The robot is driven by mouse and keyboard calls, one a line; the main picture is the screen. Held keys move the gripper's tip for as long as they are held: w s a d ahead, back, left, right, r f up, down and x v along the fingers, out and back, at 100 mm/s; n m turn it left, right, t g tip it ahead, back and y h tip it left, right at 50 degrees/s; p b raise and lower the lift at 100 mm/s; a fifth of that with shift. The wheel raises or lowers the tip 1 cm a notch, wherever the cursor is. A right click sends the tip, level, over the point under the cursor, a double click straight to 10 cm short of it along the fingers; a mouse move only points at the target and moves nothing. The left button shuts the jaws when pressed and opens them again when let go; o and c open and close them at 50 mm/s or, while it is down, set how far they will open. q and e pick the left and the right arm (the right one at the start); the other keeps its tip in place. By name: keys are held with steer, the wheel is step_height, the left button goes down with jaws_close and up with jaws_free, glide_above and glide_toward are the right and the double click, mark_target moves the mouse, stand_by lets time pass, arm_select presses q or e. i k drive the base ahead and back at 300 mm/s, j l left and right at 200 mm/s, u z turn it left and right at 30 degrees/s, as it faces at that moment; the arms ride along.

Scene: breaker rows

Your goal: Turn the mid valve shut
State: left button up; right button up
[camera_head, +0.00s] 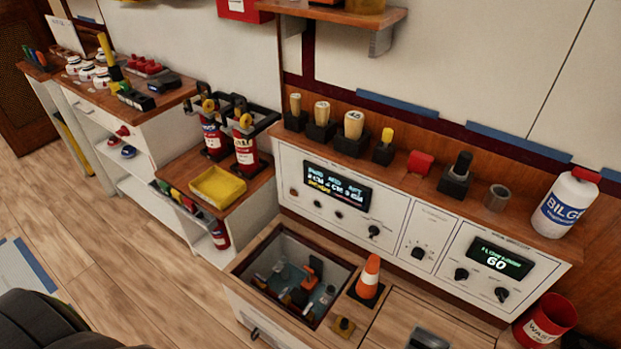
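An open hatch (252,256) in the low wooden counter shows a recessed bay with several small fittings. An orange-handled fitting (313,268) stands up inside it, and smaller grey and brown parts lie around it. These may be valves, but I cannot tell which one is the mid valve or whether it is open or shut. Neither of my grippers is in view. A dark rounded shape at the bottom left corner may be part of me.
Behind is a white panel (401,214) with knobs and displays. A red bin (545,320) is at lower right. Fire extinguishers (245,150) stand left; the floor (100,235) there is mostly clear.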

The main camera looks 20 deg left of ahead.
mark_target(282, 296)
steer(key=u, duration=1)
